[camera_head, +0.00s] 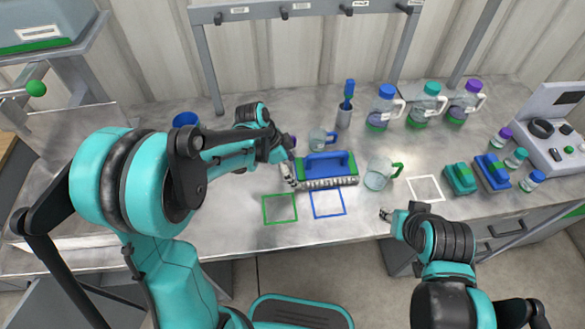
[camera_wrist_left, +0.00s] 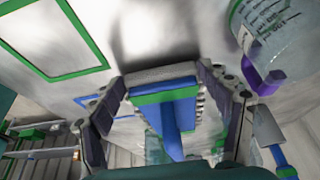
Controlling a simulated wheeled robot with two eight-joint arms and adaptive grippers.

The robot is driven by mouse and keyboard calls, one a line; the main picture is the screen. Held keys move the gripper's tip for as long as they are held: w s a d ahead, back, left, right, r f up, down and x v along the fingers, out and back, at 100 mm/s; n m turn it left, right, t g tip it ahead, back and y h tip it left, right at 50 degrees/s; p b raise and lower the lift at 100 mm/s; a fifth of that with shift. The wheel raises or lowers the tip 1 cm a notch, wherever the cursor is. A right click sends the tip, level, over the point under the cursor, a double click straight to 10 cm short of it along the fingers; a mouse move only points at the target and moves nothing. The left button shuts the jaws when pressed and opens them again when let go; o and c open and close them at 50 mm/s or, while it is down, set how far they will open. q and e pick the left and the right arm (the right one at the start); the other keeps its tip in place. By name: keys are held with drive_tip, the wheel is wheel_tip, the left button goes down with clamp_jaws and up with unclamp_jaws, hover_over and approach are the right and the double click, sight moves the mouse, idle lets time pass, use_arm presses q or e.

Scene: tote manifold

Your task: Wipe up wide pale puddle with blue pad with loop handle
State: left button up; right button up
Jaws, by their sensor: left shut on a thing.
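The blue pad with loop handle (camera_head: 336,162) has a blue and green body over a greyish layer. It is at mid-counter, above the blue square outline in the head view. My left gripper (camera_head: 291,174) is at the pad's left end. In the left wrist view my left gripper's fingers (camera_wrist_left: 165,98) are on either side of the pad (camera_wrist_left: 164,84), shut on it. The gap between pad and counter cannot be judged. I cannot make out the wide pale puddle against the pale grey counter. My right gripper (camera_head: 386,214) is over the counter's front edge, its opening unclear.
A clear mug (camera_head: 318,139) stands behind the pad, and a green-handled jug (camera_head: 378,175) to its right. Green (camera_head: 280,208), blue (camera_head: 328,204) and white (camera_head: 425,188) square outlines mark the front. Green (camera_head: 460,178) and blue (camera_head: 493,172) blocks and bottles crowd the right.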

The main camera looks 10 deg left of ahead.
sight(274, 178)
use_arm(q)
drive_tip(key=shift+f, duration=0.2)
drive_tip(key=shift+s+a, duration=0.3)
drive_tip(key=shift+a, duration=0.55)
drive_tip(key=shift+s+a, duration=0.3)
drive_tip(key=shift+a, duration=0.55)
drive_tip(key=shift+s+a, duration=0.3)
drive_tip(key=shift+a, duration=0.55)
drive_tip(key=shift+s+a, duration=0.25)
drive_tip(key=shift+a, duration=0.6)
